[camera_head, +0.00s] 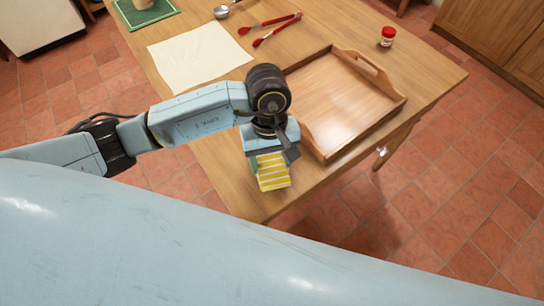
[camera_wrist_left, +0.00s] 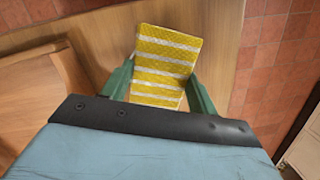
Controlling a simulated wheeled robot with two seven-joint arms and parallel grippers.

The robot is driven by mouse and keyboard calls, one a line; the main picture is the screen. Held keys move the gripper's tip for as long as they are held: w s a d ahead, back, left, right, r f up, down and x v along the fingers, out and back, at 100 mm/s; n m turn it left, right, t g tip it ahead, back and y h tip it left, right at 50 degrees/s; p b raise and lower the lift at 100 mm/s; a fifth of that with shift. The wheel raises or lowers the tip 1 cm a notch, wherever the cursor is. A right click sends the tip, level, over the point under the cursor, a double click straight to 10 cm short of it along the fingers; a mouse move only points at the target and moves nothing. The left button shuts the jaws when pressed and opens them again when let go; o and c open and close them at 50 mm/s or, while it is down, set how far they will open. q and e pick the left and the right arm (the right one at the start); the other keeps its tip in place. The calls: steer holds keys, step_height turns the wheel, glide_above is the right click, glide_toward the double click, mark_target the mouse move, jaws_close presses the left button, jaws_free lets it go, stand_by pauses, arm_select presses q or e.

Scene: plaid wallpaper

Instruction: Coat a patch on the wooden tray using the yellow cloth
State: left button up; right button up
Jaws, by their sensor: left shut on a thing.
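The yellow cloth (camera_head: 271,172), with white stripes, is at the near edge of the table, left of the tray. My left gripper (camera_head: 265,153) is above it and shut on it. In the left wrist view the cloth (camera_wrist_left: 166,62) sits between the two green fingers (camera_wrist_left: 160,92). Whether the cloth touches the table is hard to tell. The wooden tray (camera_head: 345,95) lies on the table to the right of my left gripper, its inside bare. Part of its left side is hidden by my arm. A corner of the tray shows in the left wrist view (camera_wrist_left: 30,90). My right gripper is not in view.
A cream cloth or paper sheet (camera_head: 198,55) lies left on the table (camera_head: 222,165). Red tongs (camera_head: 270,30), a metal ladle (camera_head: 222,11) and a green mat (camera_head: 140,12) are at the back. A red-lidded jar (camera_head: 387,36) stands beyond the tray.

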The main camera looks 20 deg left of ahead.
mark_target(272, 165)
arm_select(q)
step_height(272, 165, up, 4)
steer(key=shift+w+r+p, duration=0.1)
steer(key=shift+p, duration=0.85)
steer(key=shift+r+p, duration=0.6)
steer(key=shift+r, duration=0.55)
